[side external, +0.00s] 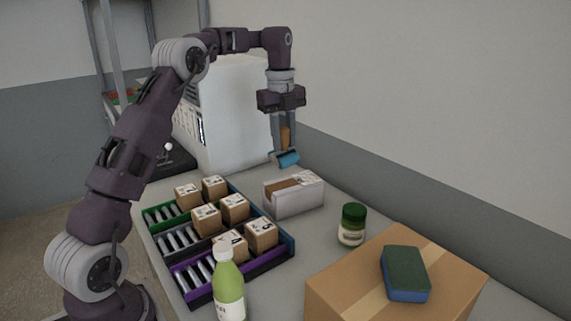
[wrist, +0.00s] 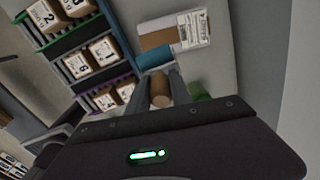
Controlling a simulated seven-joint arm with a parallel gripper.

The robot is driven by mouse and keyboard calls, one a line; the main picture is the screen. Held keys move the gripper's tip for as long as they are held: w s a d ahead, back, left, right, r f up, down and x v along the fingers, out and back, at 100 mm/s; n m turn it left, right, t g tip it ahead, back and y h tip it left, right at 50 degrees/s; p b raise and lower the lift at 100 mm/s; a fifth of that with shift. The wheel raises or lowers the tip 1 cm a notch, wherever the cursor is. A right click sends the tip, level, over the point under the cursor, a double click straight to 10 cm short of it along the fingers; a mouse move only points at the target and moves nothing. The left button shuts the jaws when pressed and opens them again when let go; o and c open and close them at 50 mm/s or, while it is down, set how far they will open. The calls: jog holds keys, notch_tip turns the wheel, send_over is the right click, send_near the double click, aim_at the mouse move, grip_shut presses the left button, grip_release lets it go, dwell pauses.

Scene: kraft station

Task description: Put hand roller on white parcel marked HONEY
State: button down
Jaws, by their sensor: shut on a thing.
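The hand roller has a blue roller head (side external: 287,160) and a wooden-coloured handle (side external: 285,136). My gripper (side external: 283,149) is shut on the handle and holds the roller in the air, head down. In the wrist view, the handle (wrist: 160,92) sits between the fingers, and the blue head (wrist: 154,57) overlaps the edge of the white parcel. The white parcel (side external: 296,203) lies on the table below and slightly right of the roller in the side view. In the wrist view, the white parcel (wrist: 190,27) shows a brown patch and a printed label too small to read.
A rack (side external: 272,268) with several numbered boxes stands left of the parcel. A green-lidded jar (side external: 352,225), a cardboard box (side external: 345,283) with a green and blue sponge (side external: 405,272), and a green bottle (side external: 228,283) stand nearer the camera. A large white block (side external: 235,110) stands behind.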

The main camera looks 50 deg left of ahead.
jog(key=shift+a+r+n, duration=0.2)
jog(key=shift+r+n, duration=0.05)
jog(key=shift+n, duration=0.75)
jog(key=n, duration=0.3)
jog(key=a+n, duration=0.1)
jog(key=n, duration=0.2)
jog(key=shift+a+r, duration=0.1)
jog(key=n, duration=0.3)
jog(key=a+n, duration=0.1)
jog(key=n, duration=0.2)
jog(key=shift+r+t, duration=0.1)
jog(key=shift+t, duration=0.2)
jog(key=n, duration=0.3)
jog(key=shift+a+t, duration=0.3)
jog(key=shift+a, duration=0.05)
jog(key=n, duration=0.1)
send_over(276, 188)
notch_tip(276, 188, down, 10)
jog(key=shift+d, duration=0.1)
jog(key=c, duration=1.2)
grip_release()
jog(key=shift+o, duration=0.2)
